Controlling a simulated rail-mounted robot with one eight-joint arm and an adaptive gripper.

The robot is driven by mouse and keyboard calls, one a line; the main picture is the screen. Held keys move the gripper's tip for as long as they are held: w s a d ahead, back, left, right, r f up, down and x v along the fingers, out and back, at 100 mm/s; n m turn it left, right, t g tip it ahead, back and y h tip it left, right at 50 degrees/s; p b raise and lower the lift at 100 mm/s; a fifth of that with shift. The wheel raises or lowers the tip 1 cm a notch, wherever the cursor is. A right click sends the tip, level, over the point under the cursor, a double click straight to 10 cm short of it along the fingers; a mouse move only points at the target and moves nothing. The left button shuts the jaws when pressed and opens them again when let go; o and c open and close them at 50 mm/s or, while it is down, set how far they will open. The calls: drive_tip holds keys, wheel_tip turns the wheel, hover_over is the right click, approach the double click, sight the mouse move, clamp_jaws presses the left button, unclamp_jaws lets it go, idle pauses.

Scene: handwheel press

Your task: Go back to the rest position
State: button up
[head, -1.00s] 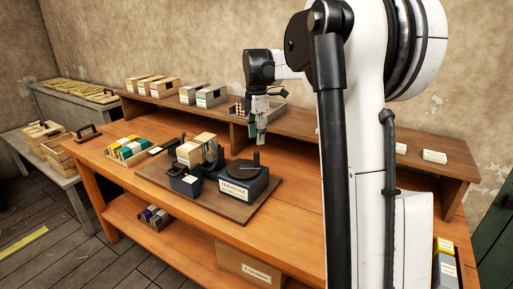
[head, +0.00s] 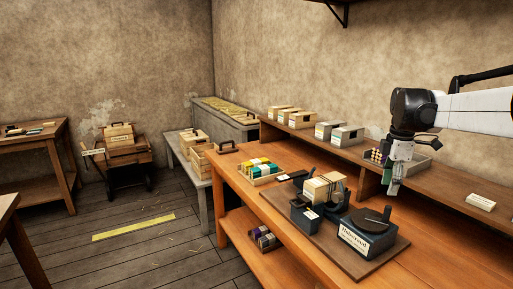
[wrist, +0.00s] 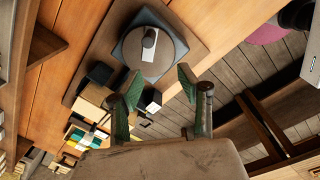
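My gripper (head: 394,176) hangs from the arm above the right part of the workbench in the head view, above and behind the press. In the wrist view its two green-padded fingers (wrist: 154,104) stand apart with nothing between them. The handwheel press (head: 367,236) is dark, with a round top, a short upright handle and a white label. It sits on a brown base board (head: 286,217). In the wrist view its round top (wrist: 149,55) lies beyond the fingertips, and the gripper is apart from it.
A tray of coloured blocks (head: 262,173) sits on the bench's left. Boxes (head: 346,136) and a compartment tray (head: 413,163) stand on the raised shelf. Open plank floor with a yellow strip (head: 133,227) lies left.

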drive_tip(key=s+a+r+m+t, duration=0.25)
drive_tip(key=s+a+m, duration=0.55)
drive_tip(key=s+a, duration=0.6)
drive_tip(key=s+a+f+m+t, duration=0.2)
drive_tip(key=s+a+f+m, duration=0.1)
drive_tip(key=s, duration=0.4)
drive_tip(key=s+a+f+m+t, duration=0.2)
drive_tip(key=s+a+f+m, duration=0.2)
drive_tip(key=s+a+f, duration=0.1)
drive_tip(key=s+f, duration=0.1)
drive_tip(key=s, duration=0.1)
drive_tip(key=shift+s+a+f, duration=0.15)
drive_tip(key=shift+s, duration=0.15)
